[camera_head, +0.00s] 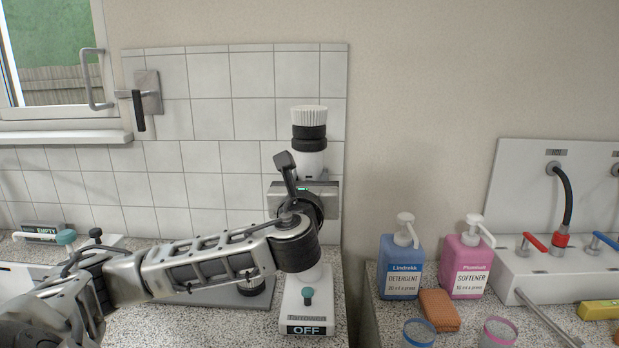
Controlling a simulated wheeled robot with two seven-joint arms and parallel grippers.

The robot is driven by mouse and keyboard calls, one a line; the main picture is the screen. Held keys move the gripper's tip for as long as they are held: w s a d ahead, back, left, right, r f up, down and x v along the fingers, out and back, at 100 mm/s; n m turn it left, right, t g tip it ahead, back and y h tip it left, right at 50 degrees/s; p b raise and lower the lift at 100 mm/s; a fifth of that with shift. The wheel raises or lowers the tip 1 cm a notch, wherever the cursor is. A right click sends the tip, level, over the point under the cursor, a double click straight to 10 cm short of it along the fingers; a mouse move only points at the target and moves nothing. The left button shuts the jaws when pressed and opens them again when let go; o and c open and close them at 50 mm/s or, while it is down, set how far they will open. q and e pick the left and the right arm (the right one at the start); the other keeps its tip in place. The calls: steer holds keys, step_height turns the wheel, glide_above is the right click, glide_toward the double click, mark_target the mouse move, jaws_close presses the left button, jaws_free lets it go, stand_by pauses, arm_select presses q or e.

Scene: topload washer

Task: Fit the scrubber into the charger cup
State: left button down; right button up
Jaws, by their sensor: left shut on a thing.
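The scrubber (309,144) stands upright, with white bristles on top and a white body with black bands. My left gripper (305,190) is shut on its body; my gripper and wrist hide its middle and lower part. Below my wrist is a white base (306,312) with a teal knob and an "OFF" label. A dark round piece (250,285) on a grey plate sits left of it, partly behind my left arm. I cannot tell for certain which part is the charger cup, or whether the scrubber's lower end touches anything. My right gripper is out of view.
A blue detergent bottle (400,264), a pink softener bottle (465,262) and an orange sponge (439,310) stand on the right counter. A gap separates the two counters. A tiled wall (215,115) is close behind the scrubber. A tap unit (560,275) is at far right.

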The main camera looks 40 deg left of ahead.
arm_select(q)
steer(key=shift+f+b, duration=0.7)
steer(key=shift+f, duration=0.45)
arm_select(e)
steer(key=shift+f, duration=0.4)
